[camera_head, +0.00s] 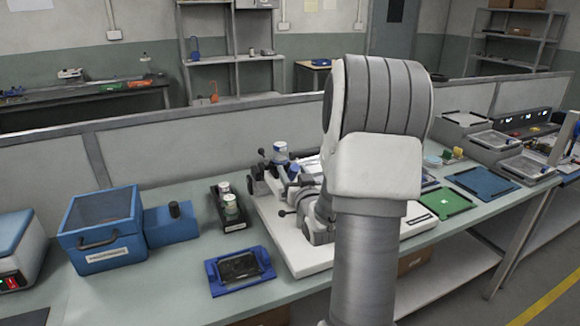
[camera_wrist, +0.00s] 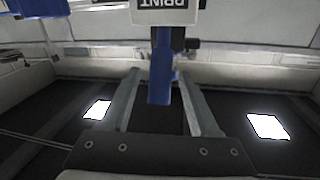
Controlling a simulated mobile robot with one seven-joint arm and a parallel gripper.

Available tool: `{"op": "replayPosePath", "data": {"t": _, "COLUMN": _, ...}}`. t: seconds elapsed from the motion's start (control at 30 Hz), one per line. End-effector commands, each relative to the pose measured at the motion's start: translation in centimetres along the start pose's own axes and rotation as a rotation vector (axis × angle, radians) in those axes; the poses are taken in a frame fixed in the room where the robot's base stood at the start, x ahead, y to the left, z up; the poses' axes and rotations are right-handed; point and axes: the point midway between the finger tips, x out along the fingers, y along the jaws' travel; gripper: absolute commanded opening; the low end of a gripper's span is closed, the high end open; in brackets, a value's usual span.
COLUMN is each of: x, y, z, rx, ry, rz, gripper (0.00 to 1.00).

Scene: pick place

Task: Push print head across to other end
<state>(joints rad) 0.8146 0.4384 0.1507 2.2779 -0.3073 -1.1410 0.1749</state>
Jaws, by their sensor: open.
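A white block with an upside-down "PRINT" label (camera_wrist: 165,14) shows at the top of the wrist view, cut off by the frame edge; it appears to be the print head. A blue upright piece (camera_wrist: 160,78) hangs below it. My gripper (camera_wrist: 158,74) is open, with its two grey fingers on either side of the blue piece in the picture. I cannot tell whether they touch it. In the head view, the machine on a white base plate (camera_head: 304,258) stands on the bench, and my arm hides much of it and the print head.
A blue box (camera_head: 104,232), a black tray with small jars (camera_head: 230,208) and a blue-framed device (camera_head: 240,268) stand left of the machine. Green (camera_head: 446,201) and blue (camera_head: 483,184) trays lie to the right. A low partition (camera_head: 180,145) runs behind the bench.

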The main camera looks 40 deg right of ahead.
Motion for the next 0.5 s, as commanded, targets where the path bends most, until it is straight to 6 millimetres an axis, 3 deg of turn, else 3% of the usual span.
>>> {"op": "replayPosePath", "data": {"t": 0.5, "x": -0.17, "y": 0.1, "z": 0.0, "rx": 0.0, "ry": 0.0, "rz": 0.0, "gripper": 0.6}}
